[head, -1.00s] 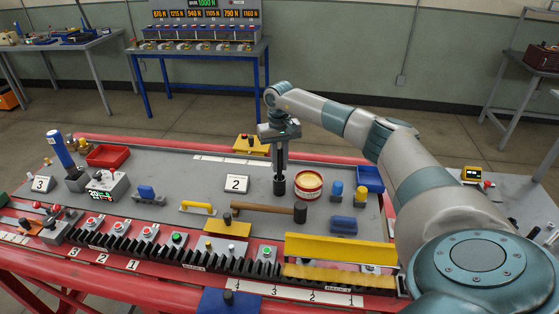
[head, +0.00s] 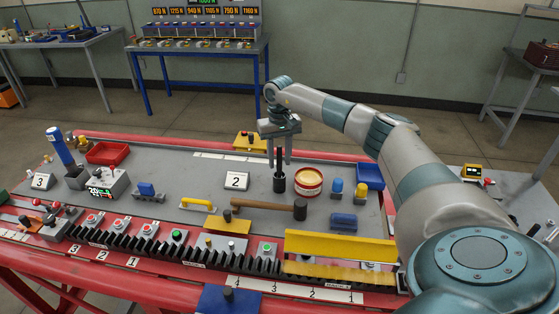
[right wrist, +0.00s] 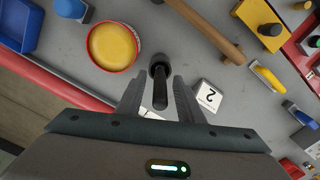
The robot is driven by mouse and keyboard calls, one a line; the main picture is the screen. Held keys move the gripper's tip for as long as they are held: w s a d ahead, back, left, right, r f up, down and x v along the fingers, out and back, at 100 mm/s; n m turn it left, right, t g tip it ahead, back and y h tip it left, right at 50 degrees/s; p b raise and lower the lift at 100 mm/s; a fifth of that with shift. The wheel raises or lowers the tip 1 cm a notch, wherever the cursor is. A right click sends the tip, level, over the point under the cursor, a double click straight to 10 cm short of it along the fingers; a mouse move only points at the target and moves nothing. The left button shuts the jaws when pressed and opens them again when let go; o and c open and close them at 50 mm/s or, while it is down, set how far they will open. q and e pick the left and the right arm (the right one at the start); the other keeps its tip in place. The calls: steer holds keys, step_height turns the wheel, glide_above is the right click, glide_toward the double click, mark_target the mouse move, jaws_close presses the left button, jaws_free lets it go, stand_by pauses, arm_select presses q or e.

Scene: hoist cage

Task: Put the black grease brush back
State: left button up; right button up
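The black grease brush (head: 280,160) stands upright, its lower end in a small dark round holder (head: 280,184) on the grey bench top. The brush handle also shows in the right wrist view (right wrist: 160,92), rising from the holder (right wrist: 160,63). My right gripper (head: 280,151) points down from above the brush. In the right wrist view its fingers (right wrist: 158,88) are spread, one on each side of the handle, with a visible gap on both sides. The brush's lower end is hidden inside the holder. My left gripper is not in view.
A round tin of yellow grease (head: 308,181) with a red rim stands close right of the holder. A wooden-handled hammer (head: 270,206) lies in front. A number 2 sign (head: 236,181) stands to the left. A blue bin (head: 369,176) is at the right.

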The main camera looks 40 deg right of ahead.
step_height(320, 180, up, 10)
steer(key=b, duration=0.4)
steer(key=shift+r, duration=0.7)
